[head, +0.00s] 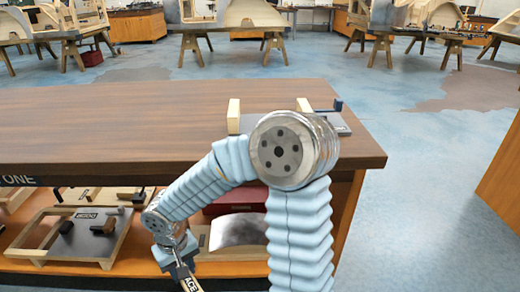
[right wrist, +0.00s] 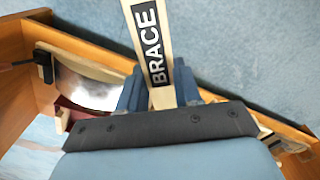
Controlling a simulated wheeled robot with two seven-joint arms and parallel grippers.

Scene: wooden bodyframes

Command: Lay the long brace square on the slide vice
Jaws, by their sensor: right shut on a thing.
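My right gripper (head: 184,268) is low in front of the bench, below the level of its top. It is shut on the brace (head: 191,286), a pale wooden bar with a black label. In the right wrist view, the brace (right wrist: 152,20) reads "BRACE" and sticks out between the blue fingers of my right gripper (right wrist: 158,88). The slide vice (head: 340,125) sits at the right end of the bench top, with two upright pale wooden jaws and a blue handle. My right arm hides much of it. My left gripper is out of view.
The dark wooden bench top (head: 120,115) is clear to the left of the vice. The shelf below holds a wooden frame (head: 40,253) with a dark panel and a curved metal sheet (head: 238,232). An orange cabinet (head: 505,180) stands at the right, across open floor.

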